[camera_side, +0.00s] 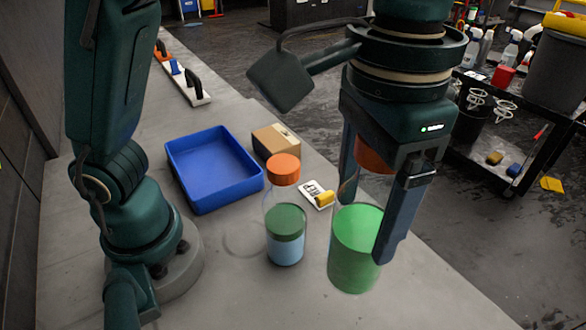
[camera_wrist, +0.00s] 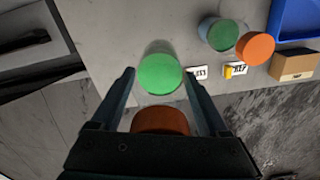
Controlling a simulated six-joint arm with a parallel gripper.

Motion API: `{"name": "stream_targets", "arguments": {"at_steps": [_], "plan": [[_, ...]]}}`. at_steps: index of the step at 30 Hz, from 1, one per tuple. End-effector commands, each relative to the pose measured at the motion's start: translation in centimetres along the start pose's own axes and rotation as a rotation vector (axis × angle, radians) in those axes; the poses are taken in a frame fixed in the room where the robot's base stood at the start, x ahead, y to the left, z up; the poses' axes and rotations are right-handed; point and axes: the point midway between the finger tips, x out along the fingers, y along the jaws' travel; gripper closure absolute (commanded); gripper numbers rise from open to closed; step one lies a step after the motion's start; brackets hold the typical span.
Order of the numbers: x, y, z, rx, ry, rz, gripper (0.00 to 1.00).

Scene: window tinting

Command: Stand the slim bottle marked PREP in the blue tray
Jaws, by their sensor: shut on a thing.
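My gripper (camera_side: 366,228) points down with its fingers on either side of a clear bottle with green contents (camera_side: 352,265) and an orange cap between the jaws; it also shows in the wrist view (camera_wrist: 160,74). I cannot tell whether its base touches the bench. A slim clear bottle (camera_side: 286,240) with an orange cap, a green layer and pale blue below stands to its left, apart from the gripper; it also shows in the wrist view (camera_wrist: 255,48). I cannot read PREP on either bottle. The blue tray (camera_side: 215,170) lies behind, empty.
A cardboard box (camera_side: 276,141) sits beside the tray. A small white card with a yellow piece (camera_side: 318,195) lies near the bottles; a second white card (camera_wrist: 197,73) shows in the wrist view. A white-based tool with a black handle (camera_side: 190,88) lies farther back.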

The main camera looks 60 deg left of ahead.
Motion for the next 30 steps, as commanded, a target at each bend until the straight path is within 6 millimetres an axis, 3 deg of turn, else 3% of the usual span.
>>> {"name": "stream_targets", "arguments": {"at_steps": [11,20,30], "plan": [[-4.2,0.0,0.0,0.0,0.004,0.002,0.92],[-4.2,-6.8,-2.5,-0.203,0.001,0.001,0.92],[-4.2,-18.1,-2.9,-0.522,0.001,0.0,0.92]]}}
